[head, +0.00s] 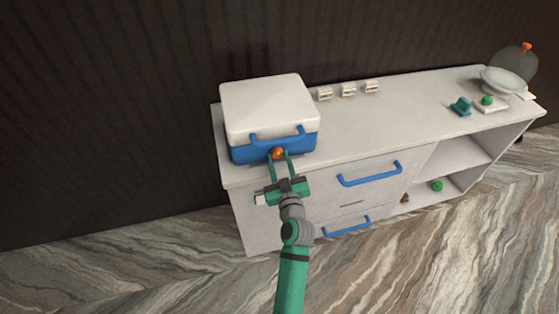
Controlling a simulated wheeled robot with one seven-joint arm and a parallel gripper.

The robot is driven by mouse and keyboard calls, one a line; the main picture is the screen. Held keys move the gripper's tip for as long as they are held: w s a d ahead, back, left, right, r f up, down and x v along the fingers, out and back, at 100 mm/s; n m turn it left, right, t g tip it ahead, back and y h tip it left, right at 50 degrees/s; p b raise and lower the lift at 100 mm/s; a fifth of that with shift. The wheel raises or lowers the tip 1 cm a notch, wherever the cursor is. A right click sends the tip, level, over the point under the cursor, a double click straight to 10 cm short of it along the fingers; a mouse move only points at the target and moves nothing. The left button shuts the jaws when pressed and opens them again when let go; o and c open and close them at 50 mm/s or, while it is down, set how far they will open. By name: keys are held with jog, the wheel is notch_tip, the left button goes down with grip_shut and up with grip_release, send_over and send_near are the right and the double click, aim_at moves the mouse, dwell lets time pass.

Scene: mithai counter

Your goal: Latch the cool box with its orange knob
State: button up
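The cool box (245,154) stands at the left end of the counter, with a blue body and a white lid (266,100). The lid lies down on the body, and a blue handle (277,137) runs along its front. The orange knob (278,153) is on the box's front face, just below the handle. My gripper (279,157) is in front of the box, with its two green fingers reaching to either side of the knob. The fingers look apart, with the knob between their tips. I cannot tell whether they touch it.
The counter top (400,115) is clear in the middle. Several small white holders (348,90) stand along its back edge. A scale with a bowl (502,81) and a teal object (460,106) are at the right. A blue drawer handle (369,174) sticks out right of my gripper.

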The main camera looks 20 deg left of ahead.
jog(key=c, duration=0.3)
jog(key=shift+w+d+m, duration=0.1)
jog(key=shift+w+m, duration=0.05)
jog(key=shift+m, duration=0.15)
jog(key=shift+a+m, duration=0.2)
jog(key=shift+m, duration=0.5)
jog(key=m, duration=0.6)
jog(key=shift+d+r+g, duration=0.1)
jog(key=shift+d+g, duration=0.1)
jog(key=shift+g, duration=0.1)
jog(key=m, duration=0.4)
jog(key=shift+y, duration=0.3)
jog(key=shift+m+g, duration=0.3)
jog(key=shift+m, duration=2.2)
